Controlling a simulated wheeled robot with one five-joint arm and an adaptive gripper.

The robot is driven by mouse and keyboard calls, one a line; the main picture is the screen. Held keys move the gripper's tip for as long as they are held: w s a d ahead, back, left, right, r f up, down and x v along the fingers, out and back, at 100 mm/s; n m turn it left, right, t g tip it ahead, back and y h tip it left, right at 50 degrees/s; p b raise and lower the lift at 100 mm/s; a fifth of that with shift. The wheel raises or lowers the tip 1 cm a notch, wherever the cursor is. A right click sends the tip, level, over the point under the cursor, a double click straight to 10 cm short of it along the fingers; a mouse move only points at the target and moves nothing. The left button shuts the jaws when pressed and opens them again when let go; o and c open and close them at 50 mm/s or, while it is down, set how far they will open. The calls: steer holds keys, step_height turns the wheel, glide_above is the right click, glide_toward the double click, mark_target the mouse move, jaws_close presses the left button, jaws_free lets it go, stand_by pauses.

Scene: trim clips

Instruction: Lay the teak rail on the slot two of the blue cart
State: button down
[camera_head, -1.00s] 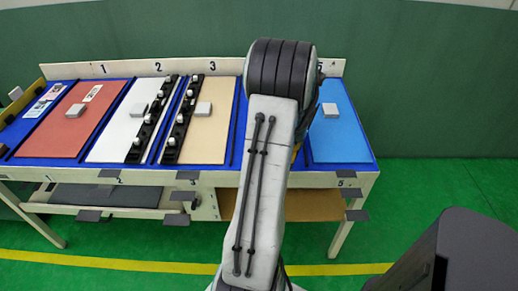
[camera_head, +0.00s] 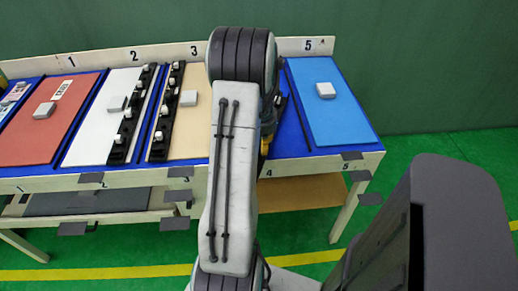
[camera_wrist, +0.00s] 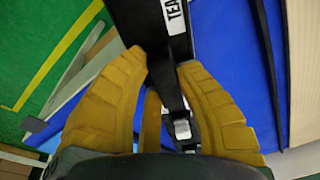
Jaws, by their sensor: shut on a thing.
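My gripper (camera_wrist: 163,62) has its yellow fingers closed on the teak rail (camera_wrist: 140,18), a black strip with a white label reading "TEA" and a small pale clip. The blue bed of the cart lies beneath it in the wrist view (camera_wrist: 230,75). The rail's far end runs out of that view, and I cannot tell whether it touches the bed. In the head view my arm hides most of the gripper and rail, around slot four. The cart (camera_head: 70,184) has numbered slots. Slot two holds a white panel (camera_head: 97,139) with a grey block and a black clip rail along its right side.
Slot one holds a red panel (camera_head: 30,145). Slot three holds a beige panel (camera_head: 190,125) with a black clip rail (camera_head: 166,115) on its left. Slot five holds a blue panel (camera_head: 335,115). Dark tabs jut from the cart's front edge.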

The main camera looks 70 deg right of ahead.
steer(key=shift+f, duration=0.75)
steer(key=shift+f+b, duration=0.1)
steer(key=shift+b, duration=0.25)
steer(key=c, duration=1)
jaws_free()
steer(key=r, duration=0.4)
steer(key=a+r+p, duration=0.1)
steer(key=r, duration=0.7)
steer(key=shift+s+a, duration=0.2)
steer(key=shift+a, duration=0.15)
